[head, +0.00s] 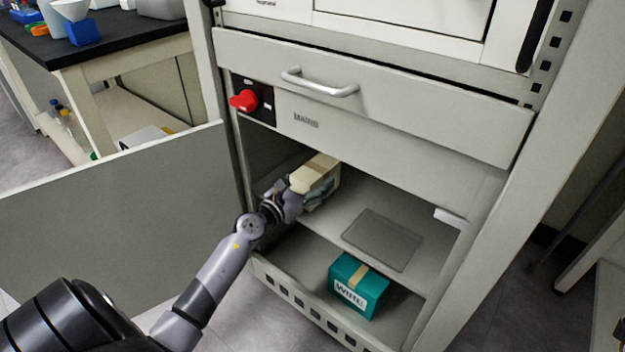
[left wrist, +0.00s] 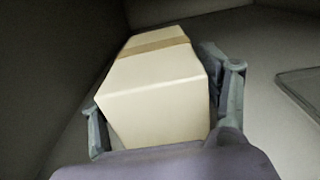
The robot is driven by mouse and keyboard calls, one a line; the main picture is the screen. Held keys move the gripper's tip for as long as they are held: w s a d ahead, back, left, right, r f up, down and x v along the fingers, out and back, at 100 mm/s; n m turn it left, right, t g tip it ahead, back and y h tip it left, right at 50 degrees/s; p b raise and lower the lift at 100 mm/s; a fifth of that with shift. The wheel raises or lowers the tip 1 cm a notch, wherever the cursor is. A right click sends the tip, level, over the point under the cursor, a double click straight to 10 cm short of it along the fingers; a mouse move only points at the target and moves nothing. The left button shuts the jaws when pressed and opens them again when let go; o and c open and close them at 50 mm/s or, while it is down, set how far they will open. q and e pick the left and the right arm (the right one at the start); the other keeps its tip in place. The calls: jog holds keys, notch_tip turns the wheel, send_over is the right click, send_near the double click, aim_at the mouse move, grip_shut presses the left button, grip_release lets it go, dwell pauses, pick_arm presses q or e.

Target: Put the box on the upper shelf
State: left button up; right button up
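A cream box (head: 318,172) with a tan tape strip is inside the open cabinet, at the left part of the upper shelf (head: 425,243). My left gripper (head: 296,192) reaches in from the left and has its fingers around the box. In the left wrist view the box (left wrist: 155,90) fills the space between the two fingers (left wrist: 165,110), one along each side. The box's underside is hidden, so I cannot tell whether it rests on the shelf. My right gripper is not in view.
A teal box (head: 358,285) with a white label stands on the lower shelf. A flat grey panel (head: 383,239) lies on the upper shelf, right of the cream box. The cabinet door (head: 120,215) hangs open at left. A drawer with a handle (head: 320,85) is above the opening.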

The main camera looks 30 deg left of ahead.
pick_arm(q)
jog(key=shift+r, duration=0.1)
jog(key=shift+r, duration=0.2)
jog(key=s, duration=1.2)
jog(key=shift+a+f, duration=0.15)
jog(key=shift+a, duration=0.3)
